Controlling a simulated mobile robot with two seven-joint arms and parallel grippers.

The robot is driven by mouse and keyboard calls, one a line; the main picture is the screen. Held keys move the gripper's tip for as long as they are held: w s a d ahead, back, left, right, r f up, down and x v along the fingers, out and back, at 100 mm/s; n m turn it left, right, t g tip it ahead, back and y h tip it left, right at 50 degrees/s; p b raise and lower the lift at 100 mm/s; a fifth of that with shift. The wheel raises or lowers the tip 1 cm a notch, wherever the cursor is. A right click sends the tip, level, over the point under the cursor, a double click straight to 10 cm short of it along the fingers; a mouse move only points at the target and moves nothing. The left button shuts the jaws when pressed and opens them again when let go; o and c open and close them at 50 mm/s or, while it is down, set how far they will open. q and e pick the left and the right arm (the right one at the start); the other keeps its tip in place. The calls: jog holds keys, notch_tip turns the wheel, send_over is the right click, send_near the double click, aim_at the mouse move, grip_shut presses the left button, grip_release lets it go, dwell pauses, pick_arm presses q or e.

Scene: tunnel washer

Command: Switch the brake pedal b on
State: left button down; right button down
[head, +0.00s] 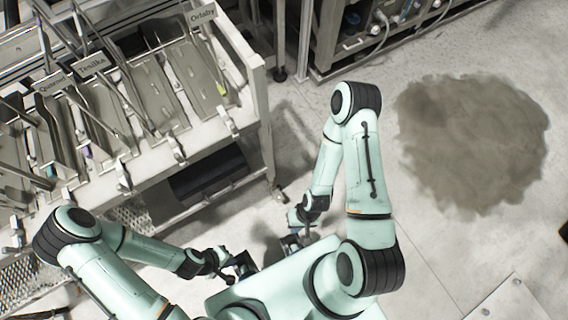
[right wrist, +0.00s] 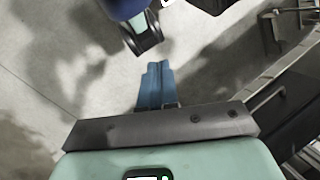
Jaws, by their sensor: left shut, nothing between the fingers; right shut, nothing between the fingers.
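No part in view is marked as brake pedal b, and I cannot tell which one it is. A caster foot (head: 277,194) stands at the near right leg of the grey trolley (head: 259,130) in the head view; any pedal on it is too small to make out. My left gripper (head: 242,268) is low in front of the trolley, close to my body, shut and empty. My right gripper (head: 295,236) points down, apart from the trolley and to the right of the caster. Its blue fingers (right wrist: 155,84) are together and empty in the right wrist view, above the floor.
Several grey labelled trays with rods fill the trolley top, and small clamps (head: 178,151) line its front edge. A rack with hoses (head: 385,20) stands at the back. A dark stain (head: 472,143) spreads on open floor at the right. A dark box (head: 205,172) sits under the trolley.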

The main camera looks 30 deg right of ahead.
pick_arm(q)
jog(key=shift+a+f, duration=0.1)
jog(key=shift+a, duration=0.05)
pick_arm(e)
jog(key=shift+a, duration=0.1)
